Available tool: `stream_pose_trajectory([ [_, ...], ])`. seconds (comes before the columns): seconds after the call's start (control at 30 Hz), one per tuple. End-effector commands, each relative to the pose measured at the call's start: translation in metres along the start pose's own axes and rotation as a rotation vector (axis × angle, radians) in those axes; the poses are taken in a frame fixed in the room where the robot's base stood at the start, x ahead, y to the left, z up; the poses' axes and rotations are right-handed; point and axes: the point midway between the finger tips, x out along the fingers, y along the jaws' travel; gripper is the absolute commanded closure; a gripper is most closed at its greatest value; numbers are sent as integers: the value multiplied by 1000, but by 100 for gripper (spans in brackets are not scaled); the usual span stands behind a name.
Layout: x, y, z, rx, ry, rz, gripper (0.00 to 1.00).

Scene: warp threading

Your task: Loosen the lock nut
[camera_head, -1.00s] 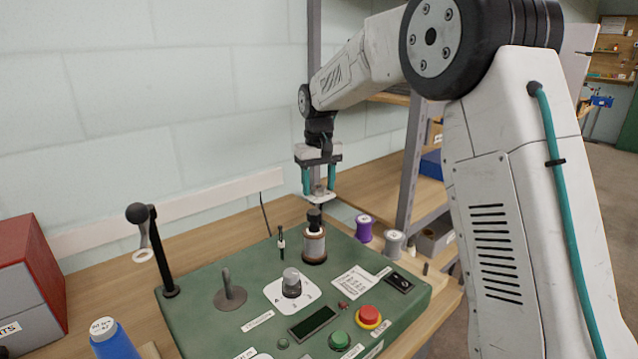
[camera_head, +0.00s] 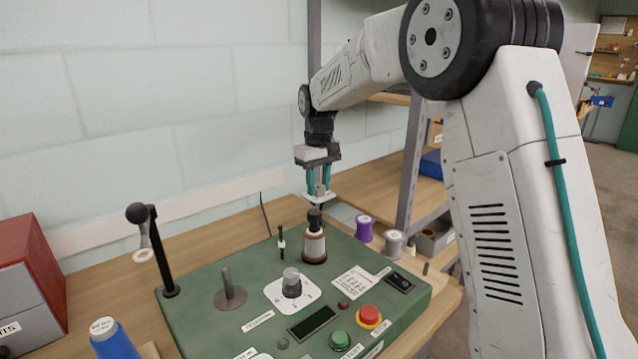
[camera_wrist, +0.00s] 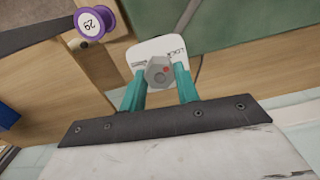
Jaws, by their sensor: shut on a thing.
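The nut itself is hard to make out there, between the fingers.
A purple spool (camera_head: 364,229) and a grey spool (camera_head: 394,243) stand to the right. A black lever (camera_head: 160,250) rises at the left. A shelf post (camera_head: 413,150) is close on the right.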

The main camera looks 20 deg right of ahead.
Motion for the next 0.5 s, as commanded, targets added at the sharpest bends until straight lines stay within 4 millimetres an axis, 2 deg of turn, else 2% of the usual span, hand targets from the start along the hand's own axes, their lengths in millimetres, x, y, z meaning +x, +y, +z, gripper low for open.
stream_pose_trajectory([
  [0.5,-1,0,0,-479,0,1,92],
])
